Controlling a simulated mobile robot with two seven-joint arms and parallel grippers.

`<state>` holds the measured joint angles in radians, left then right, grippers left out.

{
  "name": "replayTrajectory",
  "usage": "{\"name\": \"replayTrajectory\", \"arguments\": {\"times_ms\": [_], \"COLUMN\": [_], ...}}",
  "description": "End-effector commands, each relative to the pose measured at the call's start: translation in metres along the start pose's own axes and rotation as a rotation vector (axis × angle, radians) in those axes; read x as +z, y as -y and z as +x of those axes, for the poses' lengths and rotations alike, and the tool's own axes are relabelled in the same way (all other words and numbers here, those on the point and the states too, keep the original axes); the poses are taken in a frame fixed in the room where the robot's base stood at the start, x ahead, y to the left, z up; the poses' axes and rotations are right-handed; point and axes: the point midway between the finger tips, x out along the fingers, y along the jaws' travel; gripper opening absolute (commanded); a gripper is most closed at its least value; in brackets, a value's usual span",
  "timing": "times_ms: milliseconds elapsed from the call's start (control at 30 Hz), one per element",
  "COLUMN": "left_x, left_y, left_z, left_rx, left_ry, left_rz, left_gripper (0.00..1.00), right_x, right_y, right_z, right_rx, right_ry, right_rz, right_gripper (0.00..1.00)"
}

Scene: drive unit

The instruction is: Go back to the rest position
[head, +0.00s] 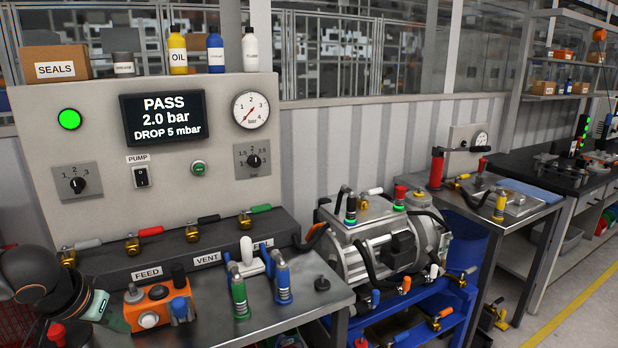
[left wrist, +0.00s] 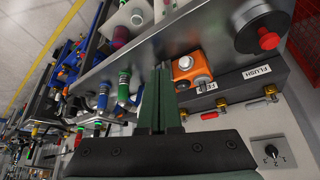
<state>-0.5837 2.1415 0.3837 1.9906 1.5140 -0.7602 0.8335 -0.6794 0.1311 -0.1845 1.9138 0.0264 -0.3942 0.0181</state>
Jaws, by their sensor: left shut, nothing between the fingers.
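My left gripper (head: 118,322) is at the lower left in the head view, beside the orange block (head: 155,306) with its knobs on the bench. In the left wrist view my left gripper (left wrist: 163,70) shows its two dark green fingers closed together with nothing between them. The orange block (left wrist: 193,68) shows just to the right of the fingertips there. I cannot tell whether they touch. My right gripper is in neither view.
A test panel (head: 95,110) reads PASS, 2.0 bar. Valves with coloured levers (head: 150,232) line its base. Green and blue hose fittings (head: 239,295) stand on the bench (head: 215,330). A grey drive unit (head: 375,240) sits on a blue cart to the right.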

Motion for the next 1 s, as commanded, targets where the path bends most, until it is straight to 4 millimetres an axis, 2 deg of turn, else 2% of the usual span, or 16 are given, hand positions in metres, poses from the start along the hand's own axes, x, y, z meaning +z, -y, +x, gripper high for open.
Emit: {"name": "replayTrajectory", "arguments": {"times_ms": [33, 267, 400, 567, 667, 767, 867, 1000], "left_x": [0.008, 0.040, 0.076, 0.128, 0.163, 0.199, 0.233, 0.274], "left_y": [0.013, 0.055, 0.077, 0.090, 0.088, 0.078, 0.060, 0.022], "left_z": [0.008, 0.038, 0.064, 0.098, 0.118, 0.137, 0.155, 0.175], "left_rx": [0.008, 0.026, 0.036, 0.047, 0.054, 0.063, 0.075, 0.094], "left_ry": [-0.007, -0.055, -0.083, -0.113, -0.129, -0.142, -0.156, -0.180], "left_rz": [-0.017, -0.024, -0.027, -0.023, -0.017, -0.007, 0.003, 0.023], "left_gripper": [0.00, 0.00, 0.00, 0.00, 0.00, 0.00, 0.00, 0.00], "right_x": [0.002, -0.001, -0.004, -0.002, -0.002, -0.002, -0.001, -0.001], "right_y": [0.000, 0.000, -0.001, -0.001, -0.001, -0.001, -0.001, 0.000], "right_z": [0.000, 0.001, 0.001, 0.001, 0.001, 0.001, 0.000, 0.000], "right_rx": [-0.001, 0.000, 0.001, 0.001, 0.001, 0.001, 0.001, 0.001], "right_ry": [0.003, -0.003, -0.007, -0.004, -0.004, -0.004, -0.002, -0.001], "right_rz": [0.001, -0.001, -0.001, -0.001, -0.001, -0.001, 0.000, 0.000], "right_gripper": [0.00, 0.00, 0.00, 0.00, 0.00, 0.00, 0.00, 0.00]}}
